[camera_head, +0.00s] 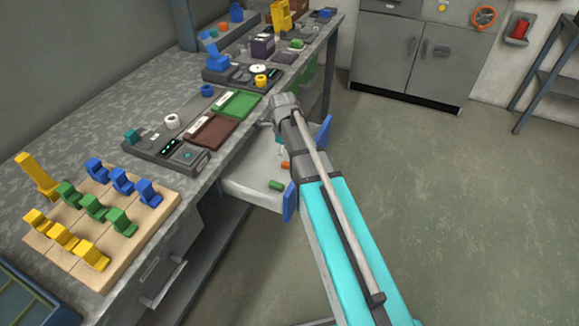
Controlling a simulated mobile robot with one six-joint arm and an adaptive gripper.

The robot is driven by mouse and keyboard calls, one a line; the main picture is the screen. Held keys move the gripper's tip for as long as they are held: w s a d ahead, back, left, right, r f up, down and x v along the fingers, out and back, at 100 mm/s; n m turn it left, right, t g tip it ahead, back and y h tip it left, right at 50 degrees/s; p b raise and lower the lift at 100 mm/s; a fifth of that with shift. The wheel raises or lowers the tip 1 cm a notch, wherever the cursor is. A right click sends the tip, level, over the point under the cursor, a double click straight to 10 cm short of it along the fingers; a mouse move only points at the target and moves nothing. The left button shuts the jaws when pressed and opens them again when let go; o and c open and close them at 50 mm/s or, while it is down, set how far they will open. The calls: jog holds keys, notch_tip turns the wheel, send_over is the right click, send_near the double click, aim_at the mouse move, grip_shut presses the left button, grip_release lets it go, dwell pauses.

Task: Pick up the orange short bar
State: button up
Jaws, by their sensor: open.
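The orange short bar (286,165) lies in the open pale drawer (247,180), partly covered by my arm in the head view. A green short bar (276,185) lies in the same drawer, nearer the camera. My gripper (281,149) points down over the drawer, close to the orange bar on its far side. It is open and mostly hidden behind my wrist and forearm. I cannot tell its height above the bar or whether it touches anything.
The drawer's blue front (290,204) shows on both sides of my arm. The workbench (88,125) holds a wooden board (150,217) with colored blocks, a control unit (176,152), and brown (207,136) and green (238,103) trays. Open floor lies to the right.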

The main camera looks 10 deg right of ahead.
aim_at(289, 166)
jog(key=shift+w+a+f+b, duration=0.1)
jog(key=shift+f+b, duration=1.15)
jog(key=shift+f, duration=0.05)
jog(key=shift+w+a+f+b, duration=0.1)
jog(key=shift+f+b, duration=1.15)
grip_shut()
